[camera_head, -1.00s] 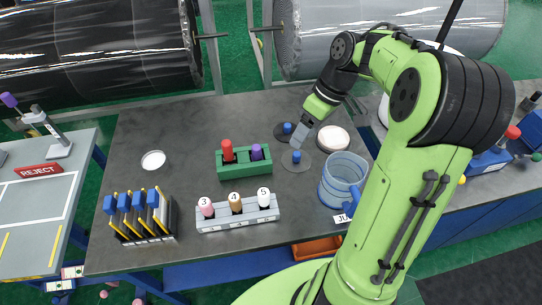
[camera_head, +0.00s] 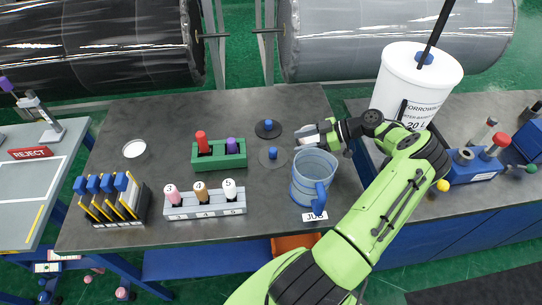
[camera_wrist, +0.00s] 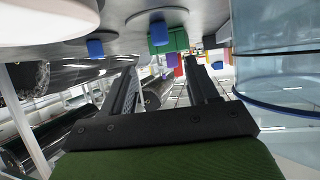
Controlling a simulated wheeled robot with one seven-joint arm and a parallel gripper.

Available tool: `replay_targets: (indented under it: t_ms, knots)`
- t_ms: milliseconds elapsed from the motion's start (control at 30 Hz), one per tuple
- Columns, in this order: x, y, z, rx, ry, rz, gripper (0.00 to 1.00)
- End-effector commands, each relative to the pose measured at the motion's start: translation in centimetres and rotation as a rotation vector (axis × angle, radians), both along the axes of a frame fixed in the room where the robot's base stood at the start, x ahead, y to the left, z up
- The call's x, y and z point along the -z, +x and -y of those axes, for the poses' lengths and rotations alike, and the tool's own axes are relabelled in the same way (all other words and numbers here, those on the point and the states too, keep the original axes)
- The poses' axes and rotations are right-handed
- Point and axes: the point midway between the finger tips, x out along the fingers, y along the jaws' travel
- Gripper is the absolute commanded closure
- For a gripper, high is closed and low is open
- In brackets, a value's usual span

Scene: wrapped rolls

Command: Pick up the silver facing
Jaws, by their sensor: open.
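The silver facing (camera_head: 273,157) looks like a flat grey disc with an upright blue knob, lying on the dark table left of the jug. It also shows in the wrist view (camera_wrist: 150,19), beyond my fingertips. A darker disc (camera_head: 268,130) with a similar blue knob lies just behind it. My gripper (camera_head: 305,134) is open and empty, low over the table and pointing left, right of both discs. In the wrist view, my two fingers (camera_wrist: 160,80) are spread apart with nothing between them. The gripper partly hides a pale round disc near it.
A clear blue jug (camera_head: 314,175) stands close in front of my gripper. A green block (camera_head: 218,160) with red and purple pegs lies left of the discs, a numbered grey rack (camera_head: 205,207) in front. A white bucket (camera_head: 415,85) stands at right.

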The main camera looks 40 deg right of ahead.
Motion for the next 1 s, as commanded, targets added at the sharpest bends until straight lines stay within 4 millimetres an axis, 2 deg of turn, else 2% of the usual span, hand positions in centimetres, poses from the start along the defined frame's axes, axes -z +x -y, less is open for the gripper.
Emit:
replay_targets:
  t_ms: [33, 233, 433, 700, 767, 1000]
  knots:
    - [0.5, 0.7, -0.8, -0.004, 0.002, -0.004, 0.41]
    - [1.6, 2.3, -2.4, 0.0, 0.002, -0.003, 0.41]
    - [3.2, 4.6, -4.8, -0.001, 0.002, -0.004, 0.41]
    - [3.6, 5.1, -5.2, 0.001, 0.0, -0.004, 0.41]
    - [3.6, 5.1, -5.2, 0.001, 0.001, -0.003, 0.47]
    - [3.6, 5.1, -5.2, 0.001, 0.001, -0.003, 0.84]
